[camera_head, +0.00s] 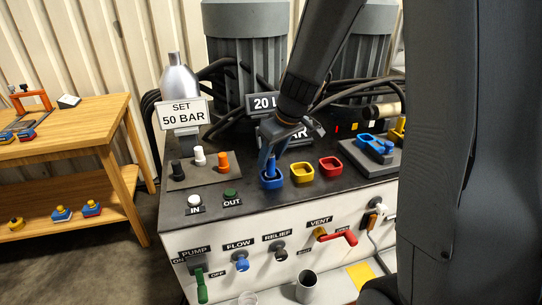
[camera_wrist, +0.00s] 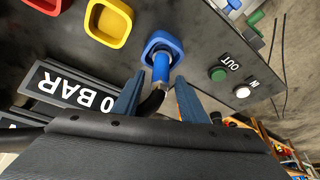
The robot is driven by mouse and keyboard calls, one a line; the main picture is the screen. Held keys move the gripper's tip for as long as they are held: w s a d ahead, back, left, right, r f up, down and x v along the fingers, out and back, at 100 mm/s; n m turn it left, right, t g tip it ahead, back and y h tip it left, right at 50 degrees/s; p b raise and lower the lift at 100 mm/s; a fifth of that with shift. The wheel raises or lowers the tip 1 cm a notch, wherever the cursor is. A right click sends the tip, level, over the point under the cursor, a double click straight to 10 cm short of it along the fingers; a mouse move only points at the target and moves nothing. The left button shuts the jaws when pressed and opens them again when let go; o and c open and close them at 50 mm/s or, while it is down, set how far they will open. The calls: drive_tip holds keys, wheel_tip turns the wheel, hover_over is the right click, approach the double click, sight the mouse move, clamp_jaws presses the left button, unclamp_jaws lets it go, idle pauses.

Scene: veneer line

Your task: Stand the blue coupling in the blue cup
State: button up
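The blue cup (camera_head: 272,184) is at the left of a row of three cups on the dark bench top. It also shows in the wrist view (camera_wrist: 173,43). The blue coupling (camera_wrist: 161,68) has its blue end inside the cup, with a metal collar and a short black hose at its other end. It looks roughly upright. In the head view the coupling (camera_head: 271,167) is partly hidden by my gripper (camera_head: 268,158). In the wrist view my gripper (camera_wrist: 160,82) is open, with its fingers on either side of the coupling and gaps showing on both sides.
A yellow cup (camera_head: 301,175) and a red cup (camera_head: 330,170) stand to the right of the blue cup. A grey block with blue and yellow fittings (camera_head: 375,147) lies farther right. A plate with knobs (camera_head: 199,171) is at the left. Signs and black hoses crowd behind.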

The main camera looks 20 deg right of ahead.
drive_tip(key=shift+r, duration=0.2)
drive_tip(key=b+v, duration=0.2)
drive_tip(key=v, duration=1)
drive_tip(key=s+a+f+m+g+h, duration=0.2)
drive_tip(key=s+f+m, duration=0.3)
drive_tip(key=s+f, duration=1)
drive_tip(key=shift+f+g, duration=0.2)
drive_tip(key=shift+g, duration=0.3)
